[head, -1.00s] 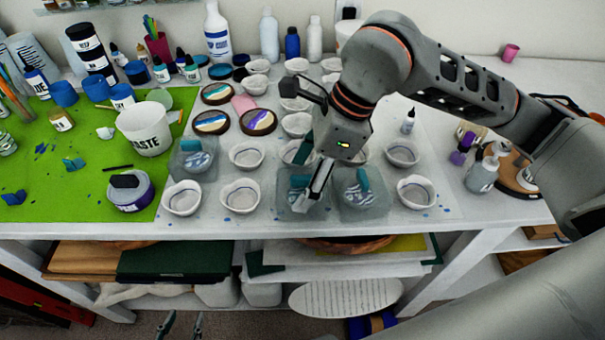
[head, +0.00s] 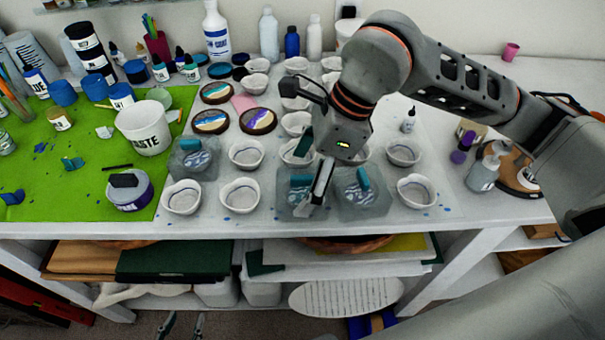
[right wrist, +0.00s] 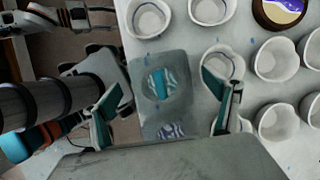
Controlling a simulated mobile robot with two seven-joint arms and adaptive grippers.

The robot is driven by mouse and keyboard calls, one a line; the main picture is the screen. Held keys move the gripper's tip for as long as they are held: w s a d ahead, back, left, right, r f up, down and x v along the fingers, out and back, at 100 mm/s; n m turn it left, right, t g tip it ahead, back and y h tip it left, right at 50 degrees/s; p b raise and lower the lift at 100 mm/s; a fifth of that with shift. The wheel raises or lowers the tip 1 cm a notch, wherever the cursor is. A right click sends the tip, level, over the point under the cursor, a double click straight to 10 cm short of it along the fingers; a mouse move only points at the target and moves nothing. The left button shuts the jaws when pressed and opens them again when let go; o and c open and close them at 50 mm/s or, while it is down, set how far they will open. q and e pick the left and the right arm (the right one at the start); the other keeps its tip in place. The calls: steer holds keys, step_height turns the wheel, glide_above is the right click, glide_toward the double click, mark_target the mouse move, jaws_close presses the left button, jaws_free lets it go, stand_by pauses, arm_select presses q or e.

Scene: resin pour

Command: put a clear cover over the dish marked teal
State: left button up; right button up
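A clear, square cover with a teal handle (right wrist: 160,84) lies at the table's near edge; the head view shows it too (head: 288,206), partly behind my finger. My right gripper (head: 306,184) is above it, open, with one finger on each side of the handle in the right wrist view (right wrist: 168,100). Similar covers lie to its right (head: 372,207) and at the left by the mat (head: 186,168). White dishes (head: 247,153) stand in rows around them. I cannot make out a teal mark on any dish. My left gripper (head: 182,327) is open and empty below the table.
Dishes with painted fill (head: 257,120) and tall bottles (head: 270,35) stand behind. Pump bottles (head: 483,172) stand at right. The back right of the table is mostly clear.

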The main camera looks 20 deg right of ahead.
steer(key=v, duration=1.2)
steer(key=shift+s, duration=0.1)
